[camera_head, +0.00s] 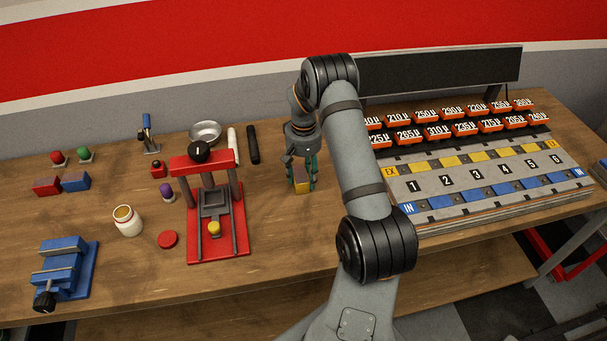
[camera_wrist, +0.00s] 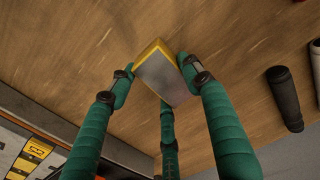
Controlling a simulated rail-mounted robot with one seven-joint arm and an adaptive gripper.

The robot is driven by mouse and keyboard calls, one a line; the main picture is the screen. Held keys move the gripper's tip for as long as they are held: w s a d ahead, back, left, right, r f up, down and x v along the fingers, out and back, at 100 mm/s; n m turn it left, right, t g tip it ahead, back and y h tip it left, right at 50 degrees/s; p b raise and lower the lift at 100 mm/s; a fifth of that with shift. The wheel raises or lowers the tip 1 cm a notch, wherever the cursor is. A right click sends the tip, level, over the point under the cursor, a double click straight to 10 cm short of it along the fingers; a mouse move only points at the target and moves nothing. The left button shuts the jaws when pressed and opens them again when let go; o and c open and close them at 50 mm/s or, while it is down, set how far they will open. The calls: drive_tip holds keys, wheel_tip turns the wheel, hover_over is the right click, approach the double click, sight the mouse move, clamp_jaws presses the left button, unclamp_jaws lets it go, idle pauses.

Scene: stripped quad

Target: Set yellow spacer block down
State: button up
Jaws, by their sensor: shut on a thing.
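The yellow spacer block (camera_head: 300,186) is upright between the fingers of my gripper (camera_head: 301,176), over the bare wood right of the red press. In the wrist view the block (camera_wrist: 165,81) shows a grey face with yellow edges. It sits tilted in that picture between the green fingers of my gripper (camera_wrist: 155,72). Two fingers press on its sides and a third is behind or below it. My gripper is shut on it. The block's lower end is close to the bench top; I cannot tell whether it touches.
The red press (camera_head: 220,218) stands to the left, with a black cylinder (camera_head: 253,145) and a white cylinder (camera_head: 233,145) behind. The numbered board (camera_head: 480,180) and orange labelled blocks (camera_head: 438,132) lie to the right. Bare wood (camera_head: 290,235) is free in front of the block.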

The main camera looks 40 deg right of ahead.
sight(304, 174)
drive_tip(key=o, duration=1.6)
drive_tip(key=shift+c, duration=0.2)
wheel_tip(304, 174, up, 11)
drive_tip(key=b, duration=0.1)
drive_tip(key=shift+r, duration=0.15)
drive_tip(key=shift+o, duration=0.6)
drive_tip(key=shift+r, duration=0.5)
